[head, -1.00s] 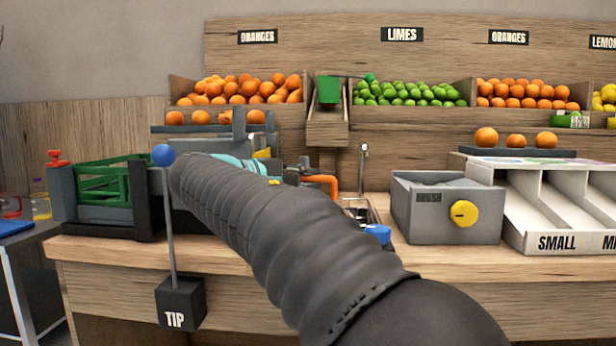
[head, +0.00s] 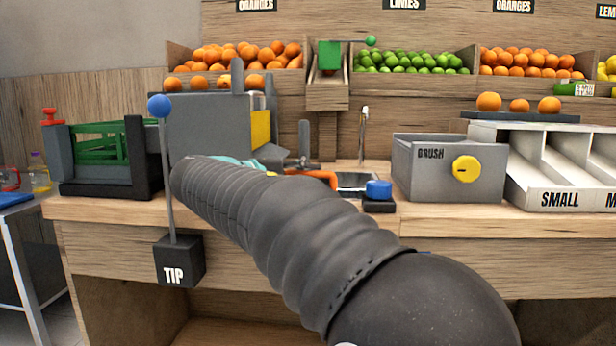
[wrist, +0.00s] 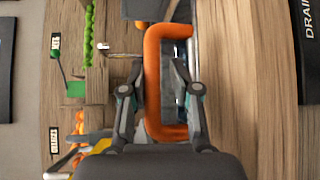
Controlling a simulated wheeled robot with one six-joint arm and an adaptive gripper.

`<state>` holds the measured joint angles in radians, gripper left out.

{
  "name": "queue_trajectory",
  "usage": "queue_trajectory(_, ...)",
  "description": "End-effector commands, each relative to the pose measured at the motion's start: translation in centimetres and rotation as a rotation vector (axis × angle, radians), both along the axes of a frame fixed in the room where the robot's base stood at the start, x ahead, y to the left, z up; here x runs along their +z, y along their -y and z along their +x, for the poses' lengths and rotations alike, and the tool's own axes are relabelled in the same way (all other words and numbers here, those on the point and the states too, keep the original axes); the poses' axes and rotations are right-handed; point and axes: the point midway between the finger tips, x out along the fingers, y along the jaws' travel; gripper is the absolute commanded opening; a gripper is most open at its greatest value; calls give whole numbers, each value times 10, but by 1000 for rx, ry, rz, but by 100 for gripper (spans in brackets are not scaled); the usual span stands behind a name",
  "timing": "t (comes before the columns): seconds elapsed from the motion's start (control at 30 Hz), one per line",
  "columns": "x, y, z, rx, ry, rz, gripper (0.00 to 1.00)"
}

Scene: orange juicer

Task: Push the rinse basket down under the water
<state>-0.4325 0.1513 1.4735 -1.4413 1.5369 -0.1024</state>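An orange U-shaped handle, apparently the rinse basket's (wrist: 153,90), shows in the wrist view; part of it shows in the head view (head: 318,175) beyond my arm. I cannot make out the basket's body or the water level. My gripper (wrist: 158,72) is open, with one finger on each side of the handle's long bar. A gap shows beside each fingertip, and I see no clear grip on the bar. In the head view my own ribbed arm hides most of the gripper. A metal sink (head: 358,181) lies just right of the handle.
A blue button (head: 378,188) on a black base stands by the sink. A grey machine (head: 205,125), a green crate (head: 100,145) and a blue-knobbed TIP lever (head: 160,106) are to the left. Fruit bins line the back.

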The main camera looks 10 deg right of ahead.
Motion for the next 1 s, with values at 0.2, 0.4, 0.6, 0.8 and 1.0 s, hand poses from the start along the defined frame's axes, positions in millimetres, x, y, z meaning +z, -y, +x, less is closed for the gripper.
queue_trajectory(0.2,0,-5,-1,3,-1,1,27)
queue_trajectory(0.4,4,-32,-14,8,0,0,27)
queue_trajectory(0.6,10,-68,-32,6,0,1,27)
queue_trajectory(0.8,14,-94,-47,3,1,1,27)
queue_trajectory(1.0,15,-106,-53,1,0,0,27)
